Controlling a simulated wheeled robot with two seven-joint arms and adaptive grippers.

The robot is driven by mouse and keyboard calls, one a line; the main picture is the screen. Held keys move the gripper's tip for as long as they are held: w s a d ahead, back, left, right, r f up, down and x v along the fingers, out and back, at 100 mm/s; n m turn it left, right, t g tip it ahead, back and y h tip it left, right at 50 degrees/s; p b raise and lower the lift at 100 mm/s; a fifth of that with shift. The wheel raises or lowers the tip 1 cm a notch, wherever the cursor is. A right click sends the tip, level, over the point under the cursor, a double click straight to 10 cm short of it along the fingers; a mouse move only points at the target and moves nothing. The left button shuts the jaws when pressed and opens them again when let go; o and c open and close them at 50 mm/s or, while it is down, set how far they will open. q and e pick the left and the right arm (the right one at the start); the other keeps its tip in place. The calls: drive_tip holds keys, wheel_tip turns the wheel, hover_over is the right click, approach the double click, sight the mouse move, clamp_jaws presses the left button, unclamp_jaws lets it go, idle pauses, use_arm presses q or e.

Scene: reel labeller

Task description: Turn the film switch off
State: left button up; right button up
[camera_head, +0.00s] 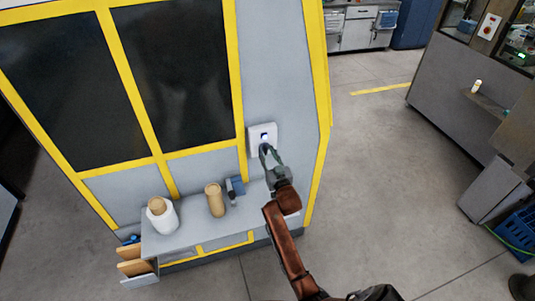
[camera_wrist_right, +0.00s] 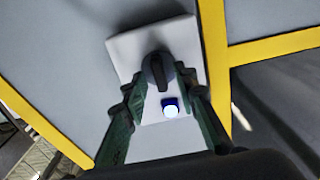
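The film switch is a dark rotary knob (camera_wrist_right: 159,70) on a white plate (camera_wrist_right: 122,46), with a lit blue-white lamp (camera_wrist_right: 170,107) beside it. In the head view the plate (camera_head: 254,146) is on the grey machine front, and the lamp (camera_head: 265,137) glows there; the knob is mostly hidden by my gripper. My right gripper (camera_head: 266,150) reaches up to the plate. In the right wrist view its green fingers (camera_wrist_right: 163,90) stand apart on either side of the knob. Whether a finger touches the knob I cannot tell. My left gripper is out of view.
Below the plate a grey shelf (camera_head: 183,239) holds a white roll (camera_head: 163,220), a tan cardboard roll (camera_head: 215,200) and a small blue-grey device (camera_head: 235,187). Yellow frame bars edge the machine. The floor (camera_head: 372,135) to the right is clear up to a grey cabinet (camera_head: 446,98).

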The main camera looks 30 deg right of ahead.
drive_tip(key=shift+c, duration=0.5)
clamp_jaws()
drive_tip(key=shift+n, duration=0.3)
drive_tip(key=n+p, duration=0.1)
drive_tip(key=n, duration=0.1)
drive_tip(key=shift+n, duration=0.4)
drive_tip(key=n, duration=0.3)
drive_tip(key=shift+a+n+p, duration=0.1)
drive_tip(key=shift+n+p, duration=0.3)
drive_tip(key=n, duration=0.5)
drive_tip(key=shift+a+f, duration=0.1)
drive_tip(key=n, duration=0.5)
drive_tip(key=shift+f, duration=0.15)
drive_tip(key=shift+n, duration=0.5)
